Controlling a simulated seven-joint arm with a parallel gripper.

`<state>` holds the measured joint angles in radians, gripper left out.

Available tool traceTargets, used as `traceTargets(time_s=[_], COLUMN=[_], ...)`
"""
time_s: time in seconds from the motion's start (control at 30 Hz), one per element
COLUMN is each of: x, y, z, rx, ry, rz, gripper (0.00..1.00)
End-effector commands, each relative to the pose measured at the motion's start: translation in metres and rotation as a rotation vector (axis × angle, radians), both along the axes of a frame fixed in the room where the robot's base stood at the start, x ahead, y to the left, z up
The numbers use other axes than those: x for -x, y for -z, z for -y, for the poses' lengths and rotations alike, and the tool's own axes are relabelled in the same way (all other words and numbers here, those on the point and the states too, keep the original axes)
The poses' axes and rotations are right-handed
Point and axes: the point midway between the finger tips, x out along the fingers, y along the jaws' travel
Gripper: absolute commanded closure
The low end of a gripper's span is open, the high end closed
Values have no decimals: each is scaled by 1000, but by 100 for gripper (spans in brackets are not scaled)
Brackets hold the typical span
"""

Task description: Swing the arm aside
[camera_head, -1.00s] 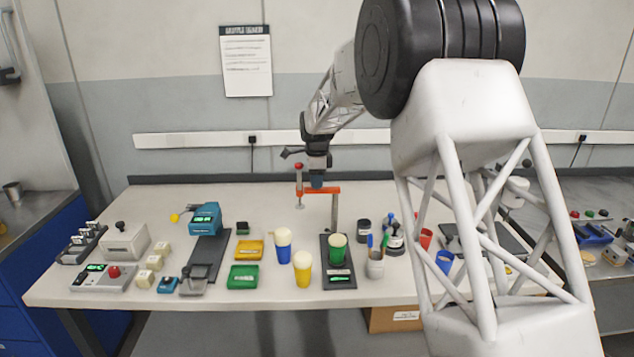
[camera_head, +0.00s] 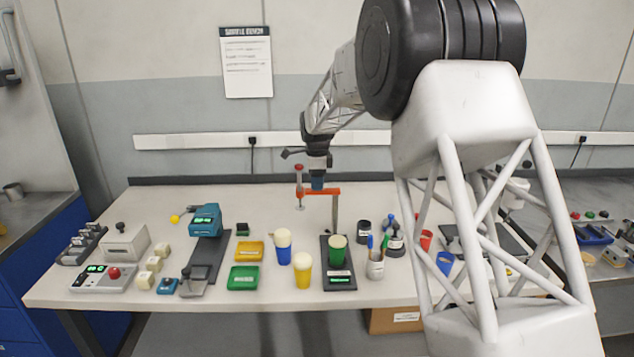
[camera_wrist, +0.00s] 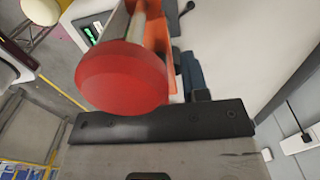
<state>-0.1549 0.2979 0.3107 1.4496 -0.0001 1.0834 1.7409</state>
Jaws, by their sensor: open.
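An orange swing arm (camera_head: 322,191) sits on top of an upright grey post (camera_head: 334,213) at the back middle of the bench. A thin vertical rod with a red knob (camera_head: 299,168) on top passes through its left end. My gripper (camera_head: 317,184) points down just above the orange arm, between the knob and the post. It is open; whether it touches the arm cannot be told. In the wrist view the red knob (camera_wrist: 122,78) is large and close, with the orange arm (camera_wrist: 160,35) behind it. The fingers are not clear there.
In front stand a green cup (camera_head: 337,255) with a pale top on a black scale (camera_head: 340,283), a yellow cup (camera_head: 303,274) and a blue cup (camera_head: 283,250). A pen holder (camera_head: 375,267) and bottles are to the right.

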Motion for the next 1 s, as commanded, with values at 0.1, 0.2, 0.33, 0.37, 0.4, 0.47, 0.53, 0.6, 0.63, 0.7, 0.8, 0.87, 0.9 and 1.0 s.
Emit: traceTargets(time_s=[0.1,0.2,0.33,0.37,0.4,0.47,0.53,0.6,0.63,0.7,0.8,0.87,0.9,1.0], x=[0,0,0,0,0,0,-1,0,0,0,0,0,0,0], y=[-8,-18,-35,-39,-44,-52,-59,-66,-68,-72,-75,-75,-75,-75], z=[0,0,0,0,0,0,0,0,0,0,0,0,0,0], rx=[0,0,0,0,0,0,0,0,0,0,0,0,0,0], ry=[0,0,0,0,0,0,0,0,0,0,0,0,0,0], rz=[2,2,2,2,2,2,2,1,1,0,1,1,0,1], gripper=[58,58,58,58,58,58,58,58,58,58,58,58,58,58])
